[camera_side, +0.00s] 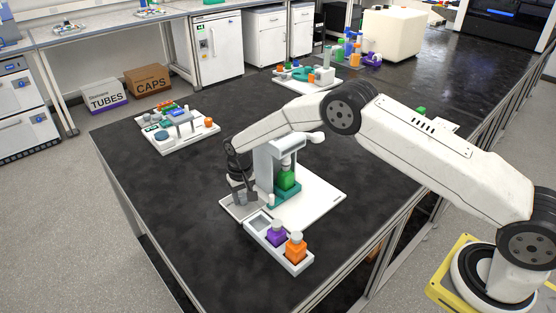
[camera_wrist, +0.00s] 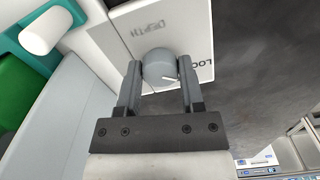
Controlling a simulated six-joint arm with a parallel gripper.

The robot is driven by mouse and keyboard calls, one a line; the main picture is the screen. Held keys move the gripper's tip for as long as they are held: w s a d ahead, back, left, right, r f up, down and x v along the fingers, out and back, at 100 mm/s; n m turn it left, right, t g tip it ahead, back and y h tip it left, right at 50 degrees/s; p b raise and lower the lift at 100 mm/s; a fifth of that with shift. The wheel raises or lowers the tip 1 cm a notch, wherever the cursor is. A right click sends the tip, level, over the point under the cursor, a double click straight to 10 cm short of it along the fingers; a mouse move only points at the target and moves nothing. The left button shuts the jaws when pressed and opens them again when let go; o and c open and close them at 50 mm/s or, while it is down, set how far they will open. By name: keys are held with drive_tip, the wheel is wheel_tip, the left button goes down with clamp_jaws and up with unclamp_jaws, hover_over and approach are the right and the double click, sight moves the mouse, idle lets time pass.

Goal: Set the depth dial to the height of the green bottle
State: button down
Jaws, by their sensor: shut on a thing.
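The grey round depth dial (camera_wrist: 160,65) sits between the two fingers of my gripper (camera_wrist: 160,84) in the wrist view, and the gripper is shut on it. A white mark on the dial points toward the right finger. The word DEPTH is printed beside the dial and a partly hidden word starting LOC lies to its right. In the side view, my gripper (camera_side: 241,196) is low at the left of the grey stand (camera_side: 268,166). The green bottle (camera_side: 287,179) stands upright in the stand's teal holder. Its green side also shows at the wrist view's left edge (camera_wrist: 18,92).
A white tray (camera_side: 277,258) in front of the stand holds a purple bottle (camera_side: 277,234) and an orange bottle (camera_side: 295,248), with one empty-looking slot. Another kit tray (camera_side: 190,142) lies at the left. The dark bench (camera_side: 190,215) is clear around the front left.

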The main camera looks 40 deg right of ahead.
sight(243, 197)
drive_tip(key=shift+m, duration=0.6)
drive_tip(key=m, duration=0.9)
drive_tip(key=shift+w+m, duration=0.1)
drive_tip(key=shift+m, duration=0.3)
drive_tip(key=shift+c, duration=1.1)
unclamp_jaws()
drive_tip(key=shift+r, duration=0.1)
drive_tip(key=shift+r, duration=3.85)
